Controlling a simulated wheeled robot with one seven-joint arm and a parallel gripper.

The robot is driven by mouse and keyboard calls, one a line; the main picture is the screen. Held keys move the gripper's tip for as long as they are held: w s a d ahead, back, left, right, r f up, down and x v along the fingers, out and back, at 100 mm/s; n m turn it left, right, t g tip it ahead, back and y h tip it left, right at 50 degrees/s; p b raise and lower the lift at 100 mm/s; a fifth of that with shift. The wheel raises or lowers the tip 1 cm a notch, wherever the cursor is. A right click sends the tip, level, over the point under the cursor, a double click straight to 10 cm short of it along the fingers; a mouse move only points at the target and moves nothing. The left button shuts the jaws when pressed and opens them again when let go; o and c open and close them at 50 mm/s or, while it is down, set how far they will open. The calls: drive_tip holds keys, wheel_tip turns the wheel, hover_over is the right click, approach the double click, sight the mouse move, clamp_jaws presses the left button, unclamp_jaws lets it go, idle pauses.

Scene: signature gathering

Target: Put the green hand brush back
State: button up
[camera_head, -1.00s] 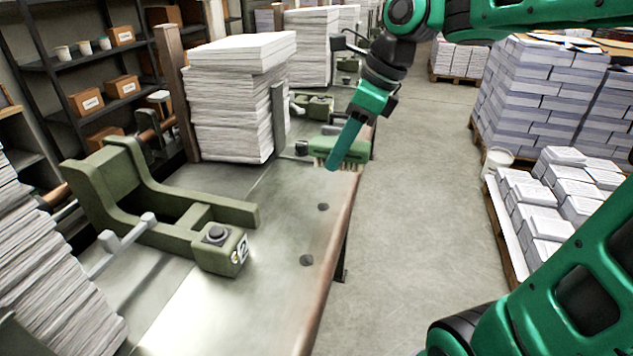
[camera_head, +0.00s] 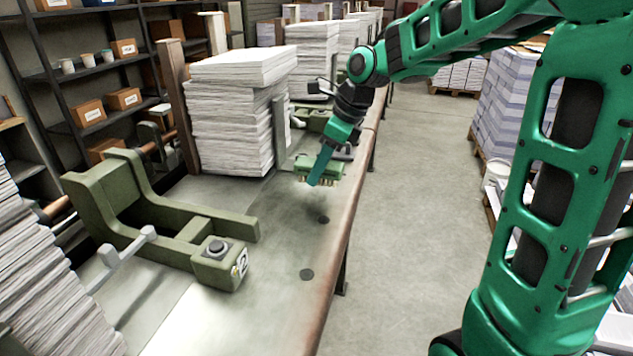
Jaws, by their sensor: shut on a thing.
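The green hand brush (camera_head: 333,170) shows in the head view near the right edge of the long workbench (camera_head: 265,285), with pale bristles pointing down. My gripper (camera_head: 315,178) reaches down from the upper right and is shut on the brush. One long green finger covers part of the brush on the near side. A faint shadow lies below the brush; I cannot tell whether the bristles touch the bench top.
A tall paper stack (camera_head: 228,120) stands left of the brush. An olive clamp-like machine (camera_head: 165,215) marked 2 sits nearer on the bench. The bench has two dark holes by its right edge. The aisle (camera_head: 410,200) is open to the right.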

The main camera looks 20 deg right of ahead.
drive_tip(key=shift+f, duration=1.8)
drive_tip(key=o, duration=1.2)
drive_tip(key=shift+f, duration=0.1)
drive_tip(key=v, duration=1.2)
drive_tip(key=s+d+f+n+g+h, duration=0.1)
drive_tip(key=s+d+f+n, duration=0.3)
drive_tip(key=s, duration=0.5)
drive_tip(key=s+d+f+n+g+h, duration=0.1)
drive_tip(key=s+d+f+n, duration=0.3)
drive_tip(key=s+n, duration=0.4)
drive_tip(key=s+d+f+n+g+h, duration=0.1)
drive_tip(key=s+d+f+n, duration=0.3)
drive_tip(key=s, duration=0.7)
drive_tip(key=d+n, duration=0.1)
drive_tip(key=n, duration=0.1)
drive_tip(key=shift+s+n+h, duration=0.3)
drive_tip(key=shift+n, duration=0.1)
